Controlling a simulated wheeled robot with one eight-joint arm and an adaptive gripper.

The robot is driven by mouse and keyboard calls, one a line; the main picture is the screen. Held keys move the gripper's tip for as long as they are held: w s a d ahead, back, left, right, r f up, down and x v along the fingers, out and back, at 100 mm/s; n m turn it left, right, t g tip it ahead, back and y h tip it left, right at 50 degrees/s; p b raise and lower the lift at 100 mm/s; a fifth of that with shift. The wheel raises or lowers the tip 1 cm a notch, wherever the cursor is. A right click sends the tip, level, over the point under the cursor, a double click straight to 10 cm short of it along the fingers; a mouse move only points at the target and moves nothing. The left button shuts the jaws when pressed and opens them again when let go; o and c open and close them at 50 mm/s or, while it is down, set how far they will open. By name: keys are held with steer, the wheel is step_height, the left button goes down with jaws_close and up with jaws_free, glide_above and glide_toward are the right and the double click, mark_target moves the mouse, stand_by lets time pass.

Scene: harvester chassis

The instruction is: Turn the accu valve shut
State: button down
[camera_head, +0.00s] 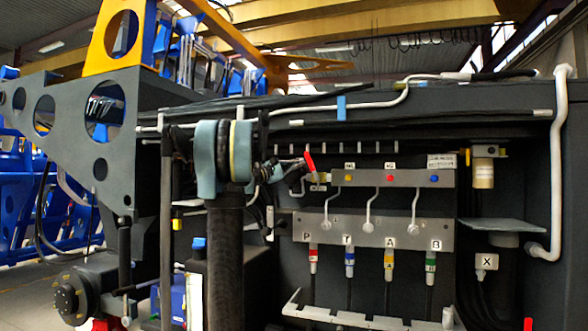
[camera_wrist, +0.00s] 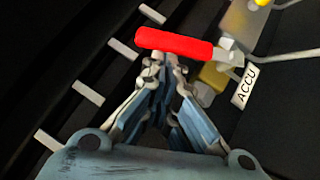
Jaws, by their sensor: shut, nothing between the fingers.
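The accu valve has a red lever handle (camera_wrist: 174,41), which lies nearly crosswise in the wrist view, sloping slightly down to the right. Its brass body (camera_wrist: 213,77) is at the handle's right end, beside a white ACCU label (camera_wrist: 245,85). In the head view the red handle (camera_head: 309,161) is small and tilted, near the panel's upper left. My gripper (camera_wrist: 167,62) is shut and empty, its fingertips right at the handle's lower edge; I cannot tell whether they touch it. In the head view my gripper (camera_head: 300,164) is small beside the handle, partly hidden by my arm.
A grey manifold plate (camera_head: 380,236) with small levers and hoses marked P, T, A, B is below right of the valve. A panel (camera_head: 400,178) with yellow, red and blue buttons is close right. Several white pegs (camera_wrist: 88,93) stick out left of my gripper.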

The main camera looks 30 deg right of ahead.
mark_target(306, 156)
steer(key=s+d+r+m+y, duration=0.2)
steer(key=r+m, duration=0.1)
steer(key=shift+s+y, duration=0.25)
steer(key=shift+y, duration=0.05)
stand_by(0.4)
